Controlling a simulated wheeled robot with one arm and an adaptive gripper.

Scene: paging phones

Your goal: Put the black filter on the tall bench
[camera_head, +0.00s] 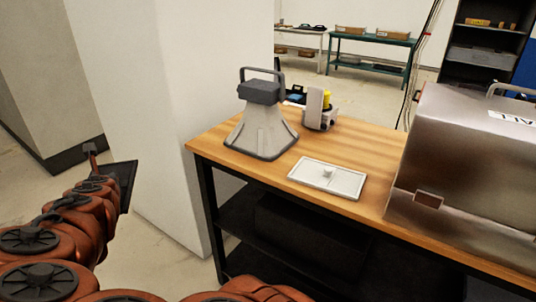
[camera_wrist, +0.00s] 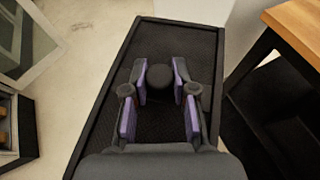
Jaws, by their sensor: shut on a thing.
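The black filter (camera_wrist: 178,40) is a flat dark rectangular panel with a raised rim and a round knob in its middle. My gripper (camera_wrist: 162,80) is shut on this knob, its purple-padded fingers on either side. In the head view the filter (camera_head: 125,186) hangs at the end of my arm on the left, tilted, apart from the bench and over the floor. The tall bench (camera_head: 378,157) has a wooden top and black legs and stands to the right of the filter. Its corner shows at the upper right of the wrist view (camera_wrist: 296,20).
On the bench stand a grey cone-shaped device with a handle (camera_head: 262,122), a small grey holder with a yellow item (camera_head: 317,112), a white tray (camera_head: 328,178) and a large metal box (camera_head: 450,165). Bare wood shows along the front left. A white pillar (camera_head: 170,100) stands behind the filter.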

